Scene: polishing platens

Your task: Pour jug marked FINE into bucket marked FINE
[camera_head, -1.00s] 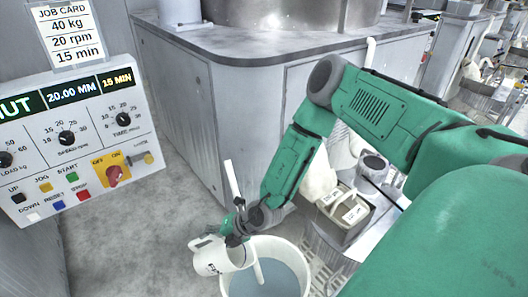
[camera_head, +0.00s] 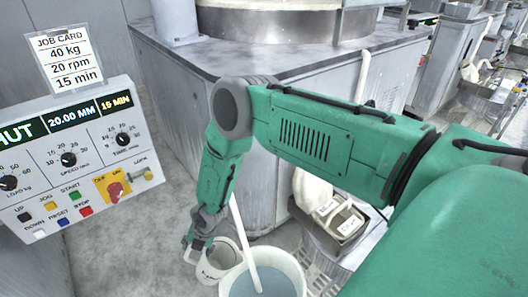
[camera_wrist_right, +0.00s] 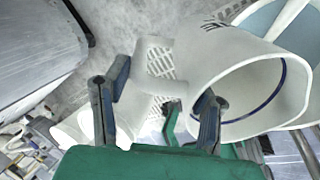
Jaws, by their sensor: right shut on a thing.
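A white jug (camera_head: 219,262) with dark lettering, too small to read, is beside the left rim of a white bucket (camera_head: 300,290). The bucket holds grey-blue liquid, and a white stick (camera_head: 243,232) leans in it. My right gripper (camera_head: 197,246) is shut on the jug's handle. In the right wrist view the handle (camera_wrist_right: 155,65) runs between the fingers (camera_wrist_right: 157,110). The jug (camera_wrist_right: 235,60) shows its open mouth, a white inside and a blue line; I see no liquid in it. The bucket (camera_wrist_right: 268,14) shows behind it. My left gripper is out of view.
A control panel (camera_head: 75,185) with knobs and buttons stands at left, a job card (camera_head: 66,60) above it. A large grey machine cabinet (camera_head: 285,85) fills the back. Grey floor lies open at left.

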